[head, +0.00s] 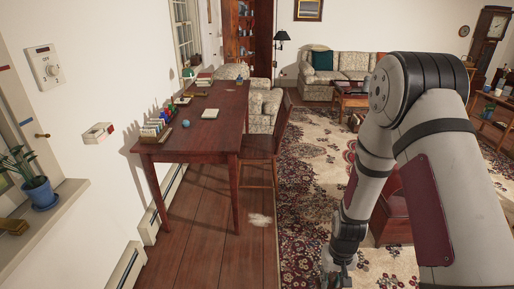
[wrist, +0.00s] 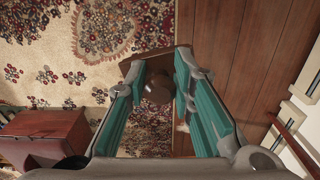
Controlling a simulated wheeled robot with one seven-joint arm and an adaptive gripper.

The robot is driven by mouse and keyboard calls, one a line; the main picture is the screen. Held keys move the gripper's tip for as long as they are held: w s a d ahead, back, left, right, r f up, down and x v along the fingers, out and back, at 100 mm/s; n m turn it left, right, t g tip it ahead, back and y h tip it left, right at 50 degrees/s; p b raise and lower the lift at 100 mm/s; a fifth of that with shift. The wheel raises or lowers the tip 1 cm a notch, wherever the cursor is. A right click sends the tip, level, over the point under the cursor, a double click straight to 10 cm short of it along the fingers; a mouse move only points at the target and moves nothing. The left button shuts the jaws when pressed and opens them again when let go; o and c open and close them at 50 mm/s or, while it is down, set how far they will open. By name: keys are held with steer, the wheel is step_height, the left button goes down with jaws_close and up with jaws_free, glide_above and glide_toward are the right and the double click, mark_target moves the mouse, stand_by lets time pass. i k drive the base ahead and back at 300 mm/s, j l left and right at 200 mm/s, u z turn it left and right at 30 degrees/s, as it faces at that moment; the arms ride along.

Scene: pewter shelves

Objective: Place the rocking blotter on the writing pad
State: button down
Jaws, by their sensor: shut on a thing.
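The rocking blotter (wrist: 157,90), a brown wooden block with a round knob, is between the fingers of my gripper (wrist: 160,82) in the wrist view. My gripper is shut on it, above the floor. In the head view my gripper (head: 338,272) hangs low at the bottom edge, right of the desk and apart from it; the blotter cannot be made out there.
A row of books (head: 157,125) and a blue ball (head: 186,124) stand at the desk's near left. A wooden chair (head: 268,150) stands at its right side. A patterned rug (head: 310,130) covers the floor to the right. A reddish wooden piece (wrist: 45,135) shows in the wrist view.

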mark_target(210, 112)
steer(key=i+j+z, duration=0.2)
steer(key=i, duration=1.4)
steer(key=i+l+u, duration=0.1)
steer(key=i, duration=0.35)
steer(key=i+l+u, duration=0.1)
steer(key=i, duration=0.3)
steer(key=i+l, duration=0.2)
steer(key=i, duration=0.25)
steer(key=u, duration=1.15)
